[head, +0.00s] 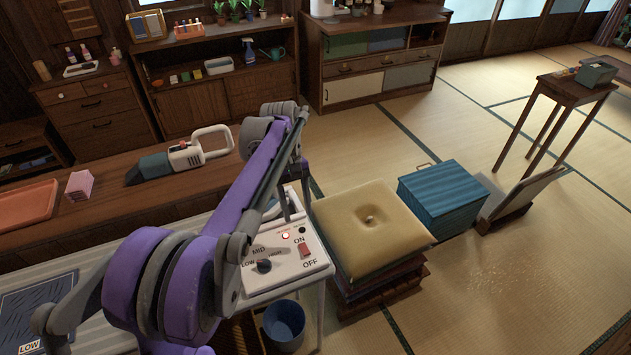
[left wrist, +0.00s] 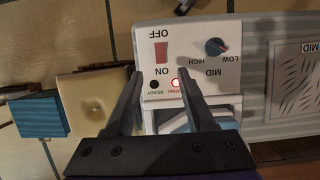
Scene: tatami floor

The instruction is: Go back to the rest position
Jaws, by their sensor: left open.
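My left arm crosses the head view from the lower left. Its gripper (head: 296,208) hangs over the far edge of a white control panel (head: 285,278). In the left wrist view the gripper (left wrist: 160,77) is open, with nothing between its two dark fingers. The panel has a red rocker switch (head: 304,250) between ON and OFF, and a dark knob (head: 264,266) marked LOW, MID and HIGH. A red light (left wrist: 176,83) is lit, and the READY light (left wrist: 154,84) beside it is dark. My right gripper is out of view.
A tan cushion (head: 368,242) and a teal box (head: 440,195) stand right of the panel. A blue bin (head: 284,322) is below it. A handheld vacuum (head: 184,157) and a pink block (head: 80,185) lie on the wooden counter. Open tatami is at the right.

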